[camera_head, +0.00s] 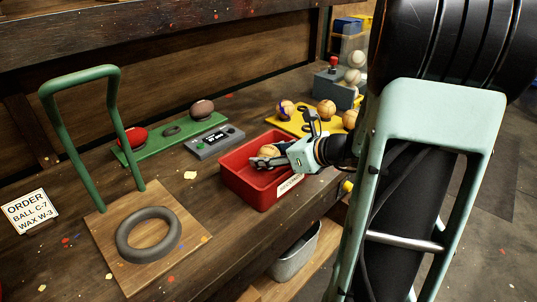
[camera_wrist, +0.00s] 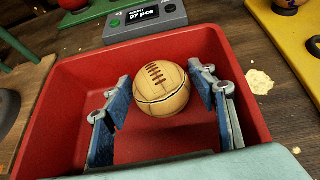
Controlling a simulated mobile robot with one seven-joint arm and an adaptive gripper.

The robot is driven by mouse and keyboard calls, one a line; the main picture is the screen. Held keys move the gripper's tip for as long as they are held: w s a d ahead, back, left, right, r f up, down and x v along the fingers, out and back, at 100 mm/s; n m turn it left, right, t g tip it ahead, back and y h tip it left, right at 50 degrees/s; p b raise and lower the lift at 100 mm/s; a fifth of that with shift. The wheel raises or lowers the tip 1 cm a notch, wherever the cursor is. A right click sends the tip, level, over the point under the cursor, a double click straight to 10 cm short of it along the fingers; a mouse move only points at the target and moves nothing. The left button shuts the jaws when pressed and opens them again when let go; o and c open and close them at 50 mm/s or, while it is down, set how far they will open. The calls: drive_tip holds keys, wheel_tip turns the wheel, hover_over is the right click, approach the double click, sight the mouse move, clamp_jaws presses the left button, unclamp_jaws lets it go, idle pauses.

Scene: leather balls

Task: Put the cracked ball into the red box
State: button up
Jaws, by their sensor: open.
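The red box (camera_head: 238,186) stands open on the bench in the head view, and its red wall (camera_wrist: 55,110) surrounds the lower part of the wrist view. The cracked ball (camera_wrist: 162,88) is tan, with dark lacing and a dark crack line across its front. It is inside the box, near the far wall; the head view shows it (camera_head: 268,150) partly hidden by my gripper. My gripper (camera_wrist: 165,92) reaches into the box with its blue-padded fingers spread, one on each side of the ball. A gap shows on both sides of the ball.
A yellow rack (camera_head: 290,125) with several balls stands behind the box. A grey counter (camera_head: 214,141) reading "07 pcs" and a green tray (camera_head: 168,145) are at the back left. A wooden board (camera_head: 115,225) with a grey ring (camera_head: 148,234) and green frame is at left.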

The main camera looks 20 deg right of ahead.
drive_tip(key=p+v, duration=0.2)
drive_tip(key=v, duration=1)
drive_tip(key=shift+r, duration=0.15)
